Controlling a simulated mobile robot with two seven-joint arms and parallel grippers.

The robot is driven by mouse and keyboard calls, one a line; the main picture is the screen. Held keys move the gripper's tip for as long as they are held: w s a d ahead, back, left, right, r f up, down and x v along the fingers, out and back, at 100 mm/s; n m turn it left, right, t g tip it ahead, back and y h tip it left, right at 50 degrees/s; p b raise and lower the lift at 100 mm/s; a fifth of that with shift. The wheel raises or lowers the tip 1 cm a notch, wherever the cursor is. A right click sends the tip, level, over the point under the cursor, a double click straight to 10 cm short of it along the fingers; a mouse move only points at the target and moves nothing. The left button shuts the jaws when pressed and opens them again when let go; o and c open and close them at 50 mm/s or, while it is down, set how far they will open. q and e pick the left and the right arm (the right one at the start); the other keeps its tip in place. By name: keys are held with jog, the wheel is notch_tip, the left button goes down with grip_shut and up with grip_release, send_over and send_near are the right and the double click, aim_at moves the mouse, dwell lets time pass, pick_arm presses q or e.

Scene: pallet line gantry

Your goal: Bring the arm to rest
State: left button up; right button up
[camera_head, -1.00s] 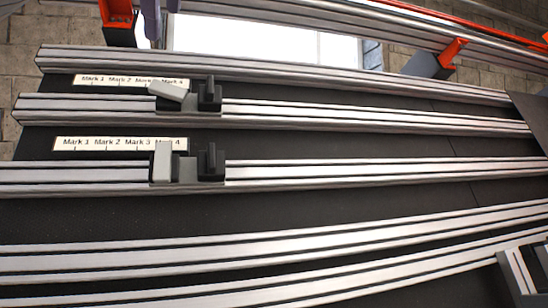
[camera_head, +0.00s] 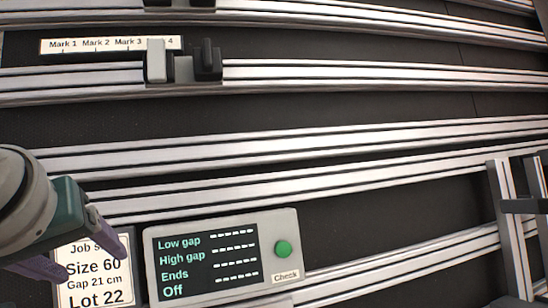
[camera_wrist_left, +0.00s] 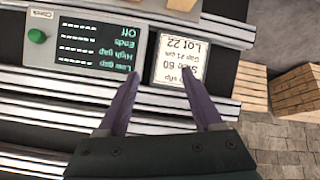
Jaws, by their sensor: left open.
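My left gripper (camera_head: 68,252) comes in at the lower left of the head view, its purple fingers over the job sheet (camera_head: 98,287). In the left wrist view the two fingers of my left gripper (camera_wrist_left: 160,97) are spread apart with nothing between them. The job sheet (camera_wrist_left: 180,60) lies just beyond the fingertips there. Part of the job sheet is hidden by the gripper in the head view. My right gripper is not in view.
A check panel (camera_head: 160,285) with a green button (camera_head: 283,249) reads "Off". Aluminium rails (camera_head: 400,75) run across; one carries a clamp (camera_head: 207,62) by a mark strip (camera_head: 85,45). An upright frame (camera_head: 510,230) stands at right. Wooden crates (camera_wrist_left: 295,92) stand on the paving.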

pick_arm(q)
jog(key=s+d+f+m+g+h, duration=0.1)
jog(key=s+f+m, duration=0.3)
jog(key=s, duration=0.6)
jog(key=s+d+f+m+g+h, duration=0.15)
jog(key=s+f+m, duration=0.3)
jog(key=s, duration=0.55)
notch_tip(320, 180, up, 17)
jog(key=p, duration=1.7)
jog(key=shift+s+a+r+p, duration=0.15)
jog(key=shift+s+a+p, duration=0.1)
jog(key=shift+s+p, duration=0.15)
jog(key=shift+g, duration=0.25)
